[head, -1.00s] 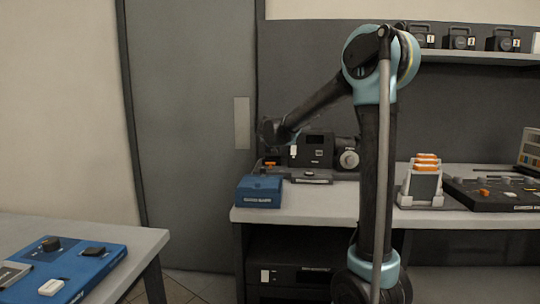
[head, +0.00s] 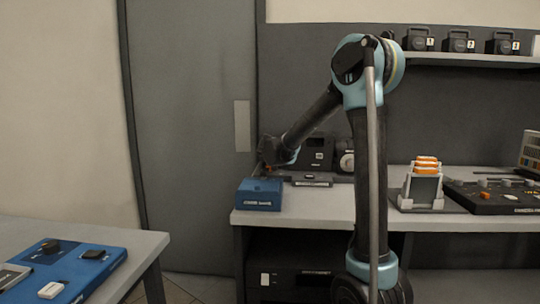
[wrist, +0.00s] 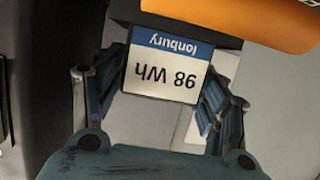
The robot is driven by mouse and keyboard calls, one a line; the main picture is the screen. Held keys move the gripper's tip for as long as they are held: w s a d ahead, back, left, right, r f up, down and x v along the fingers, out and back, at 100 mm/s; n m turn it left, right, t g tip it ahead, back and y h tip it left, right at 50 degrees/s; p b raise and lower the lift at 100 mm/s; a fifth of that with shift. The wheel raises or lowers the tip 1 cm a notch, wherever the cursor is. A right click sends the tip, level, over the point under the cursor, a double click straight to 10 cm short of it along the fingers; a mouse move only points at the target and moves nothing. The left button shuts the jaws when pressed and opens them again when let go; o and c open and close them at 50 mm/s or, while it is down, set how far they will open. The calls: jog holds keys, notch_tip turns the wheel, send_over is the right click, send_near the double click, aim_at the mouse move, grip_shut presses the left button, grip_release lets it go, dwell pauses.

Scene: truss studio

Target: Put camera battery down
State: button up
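The camera battery (wrist: 166,60) shows in the wrist view as a dark block with a blue and white label reading "98 Wh", upside down. My gripper (wrist: 168,65) has one finger on each side of the labelled part, and both fingertips look to be against it. In the head view my gripper (head: 268,160) is low over the left end of the back bench, just behind the blue box. The battery is too small and hidden there to make out clearly.
The blue box (head: 258,194) stands at the bench's (head: 330,207) left front corner. Dark equipment (head: 318,152) is right of my gripper. An orange part (wrist: 265,22) is close by in the wrist view. A grey rack (head: 421,190) and control panel (head: 500,196) are farther right.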

jog(key=shift+s, duration=0.1)
dwell(0.3)
jog(key=v, duration=1.2)
jog(key=shift+r, duration=0.1)
